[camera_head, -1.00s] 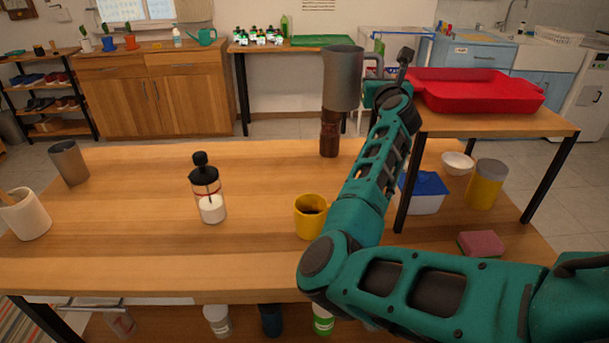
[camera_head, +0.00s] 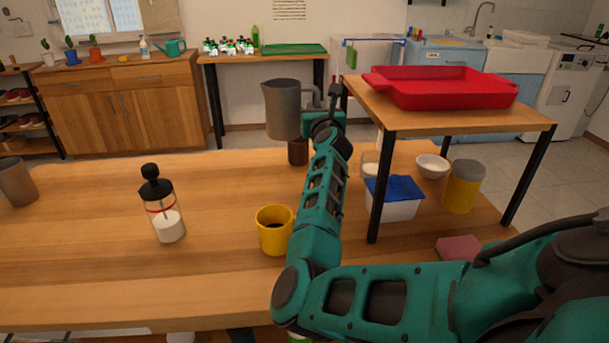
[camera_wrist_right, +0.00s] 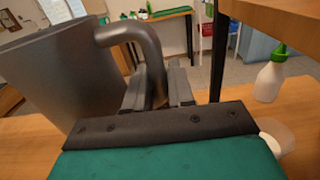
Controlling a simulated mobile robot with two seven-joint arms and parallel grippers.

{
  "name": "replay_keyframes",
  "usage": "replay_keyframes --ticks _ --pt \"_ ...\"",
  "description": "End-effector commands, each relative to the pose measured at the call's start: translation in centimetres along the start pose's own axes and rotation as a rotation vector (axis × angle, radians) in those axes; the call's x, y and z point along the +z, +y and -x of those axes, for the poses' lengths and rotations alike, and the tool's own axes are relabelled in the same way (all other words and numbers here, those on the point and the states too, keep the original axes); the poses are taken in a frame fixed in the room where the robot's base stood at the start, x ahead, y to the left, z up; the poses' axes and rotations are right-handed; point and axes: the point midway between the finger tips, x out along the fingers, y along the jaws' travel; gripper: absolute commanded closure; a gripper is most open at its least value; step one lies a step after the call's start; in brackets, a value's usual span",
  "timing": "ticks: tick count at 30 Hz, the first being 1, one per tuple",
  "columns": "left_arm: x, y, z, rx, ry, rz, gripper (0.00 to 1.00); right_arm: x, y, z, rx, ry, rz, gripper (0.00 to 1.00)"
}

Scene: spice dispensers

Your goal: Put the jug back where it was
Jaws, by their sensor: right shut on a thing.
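The grey metal jug (camera_head: 282,108) is upright in the air above the far part of the wooden table (camera_head: 110,285). My right gripper (camera_head: 320,108) is shut on the jug's handle, on the right side of the jug. In the right wrist view the jug (camera_wrist_right: 55,75) fills the left side, and its curved handle passes between the fingers of my right gripper (camera_wrist_right: 158,88). A brown cylinder (camera_head: 298,152) stands on the table behind and below the jug, partly hidden by it. My left gripper is not in view.
A yellow mug (camera_head: 274,238) and a glass dispenser with white contents (camera_head: 164,210) stand on the table. A raised shelf with a red tray (camera_head: 440,90) is at right, with a blue-lidded box (camera_head: 394,200) below. The table's left middle is clear.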

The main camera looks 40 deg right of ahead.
Motion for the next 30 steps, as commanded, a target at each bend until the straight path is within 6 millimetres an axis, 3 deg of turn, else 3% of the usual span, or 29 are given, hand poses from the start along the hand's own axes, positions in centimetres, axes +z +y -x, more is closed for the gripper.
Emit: replay_keyframes --ticks 1,3,11,20,27,30 --pt "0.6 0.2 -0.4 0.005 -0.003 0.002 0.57 -1.8 -0.1 0.0 0.0 -0.001 0.004 1.0" --pt "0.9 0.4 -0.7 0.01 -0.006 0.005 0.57 -3.7 -0.1 0.0 0.0 -0.001 0.003 1.0" --pt "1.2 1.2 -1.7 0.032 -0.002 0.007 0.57 -9.7 -0.1 0.0 0.0 -0.003 0.002 1.0" --pt "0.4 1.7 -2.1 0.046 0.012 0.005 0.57 -11.9 -0.1 -0.1 -0.001 -0.006 -0.001 1.0" --pt "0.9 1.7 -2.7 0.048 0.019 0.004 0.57 -15.4 -0.2 -0.1 -0.001 -0.004 0.001 1.0" --pt "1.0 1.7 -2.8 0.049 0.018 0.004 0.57 -15.9 -0.1 -0.1 -0.001 -0.006 -0.002 1.0"
